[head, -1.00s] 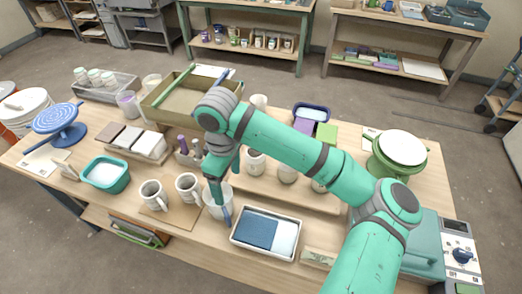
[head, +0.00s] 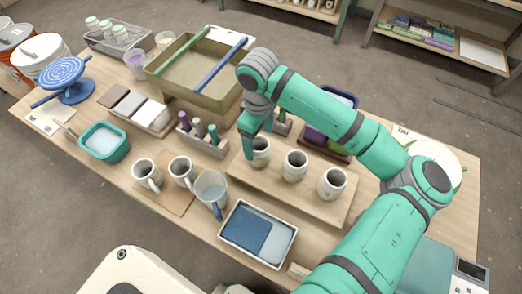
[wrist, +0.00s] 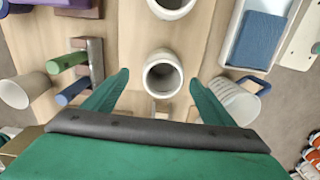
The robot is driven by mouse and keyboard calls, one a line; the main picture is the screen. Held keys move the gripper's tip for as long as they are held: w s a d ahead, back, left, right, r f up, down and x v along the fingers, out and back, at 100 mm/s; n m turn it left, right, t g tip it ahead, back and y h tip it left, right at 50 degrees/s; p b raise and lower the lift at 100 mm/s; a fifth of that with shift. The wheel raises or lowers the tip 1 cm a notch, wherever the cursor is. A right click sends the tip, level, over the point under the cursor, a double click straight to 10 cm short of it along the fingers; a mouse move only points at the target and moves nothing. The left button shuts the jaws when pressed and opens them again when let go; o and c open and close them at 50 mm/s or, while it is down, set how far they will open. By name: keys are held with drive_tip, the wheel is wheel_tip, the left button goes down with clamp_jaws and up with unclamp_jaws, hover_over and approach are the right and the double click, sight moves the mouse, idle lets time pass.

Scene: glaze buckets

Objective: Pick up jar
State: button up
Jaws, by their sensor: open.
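Three pale, speckled jars stand in a row on a low wooden board (head: 270,190): a left jar (head: 261,156), a middle jar (head: 294,166) and a right jar (head: 332,184). My gripper (head: 249,150) points down at the left jar and partly covers it in the head view. In the wrist view the left jar (wrist: 162,75) shows its round open mouth between the spread tips of my gripper (wrist: 158,78), with gaps on both sides. My gripper is open and empty. The middle jar (wrist: 171,6) is cut by the top edge.
A clear pitcher with a blue handle (head: 211,188) and two mugs (head: 147,174) stand in front. A tool holder (head: 203,144) is close on the left. A white tray with blue contents (head: 232,246) is nearer me; a large bin (head: 165,78) stands behind.

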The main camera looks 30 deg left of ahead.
sight(259, 147)
drive_tip(key=shift+s+d+f, duration=0.1)
drive_tip(key=shift+s+f, duration=0.05)
drive_tip(key=shift+f, duration=1.45)
drive_tip(key=shift+s+d+f, duration=0.1)
drive_tip(key=shift+f, duration=1.5)
drive_tip(key=c, duration=1.4)
drive_tip(key=shift+r, duration=0.15)
